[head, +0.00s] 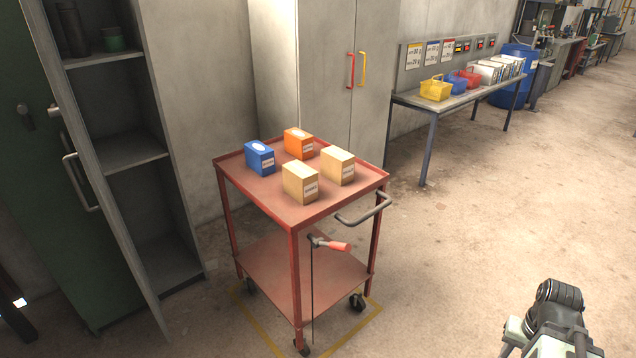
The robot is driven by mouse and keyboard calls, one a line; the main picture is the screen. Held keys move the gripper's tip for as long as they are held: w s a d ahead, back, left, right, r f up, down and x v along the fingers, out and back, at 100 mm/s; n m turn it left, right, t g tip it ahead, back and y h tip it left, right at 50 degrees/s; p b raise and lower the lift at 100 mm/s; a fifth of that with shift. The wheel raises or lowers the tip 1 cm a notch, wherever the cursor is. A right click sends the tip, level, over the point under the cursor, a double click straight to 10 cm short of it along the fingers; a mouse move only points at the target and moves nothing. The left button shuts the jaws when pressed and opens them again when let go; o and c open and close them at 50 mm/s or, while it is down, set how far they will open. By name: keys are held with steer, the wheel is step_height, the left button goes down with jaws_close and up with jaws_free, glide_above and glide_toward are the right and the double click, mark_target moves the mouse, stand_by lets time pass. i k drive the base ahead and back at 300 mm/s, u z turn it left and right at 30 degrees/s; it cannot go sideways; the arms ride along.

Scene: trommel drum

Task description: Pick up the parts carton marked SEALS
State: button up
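Four-sided parts cartons stand upright on the top tray of a red cart (230,178). They are a blue carton (260,158) at the left, an orange carton (299,143) at the back, a tan carton (300,183) at the front and another tan carton (337,166) at the right. Each has a small white label, too small to read, so I cannot tell which is marked SEALS. Part of my arm shows at the lower right, well apart from the cart. My gripper's fingers are not in view.
The cart has a grey handle (364,210) and a red-gripped lever (338,246) on its right side. An open locker (130,150) stands left, a closed cabinet (330,60) behind. A bench (410,100) with baskets stands further back. The floor at right is clear.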

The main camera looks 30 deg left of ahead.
mark_target(337, 164)
steer(key=u, duration=0.15)
steer(key=k, duration=0.15)
steer(key=u, duration=1.8)
steer(key=i, duration=0.9)
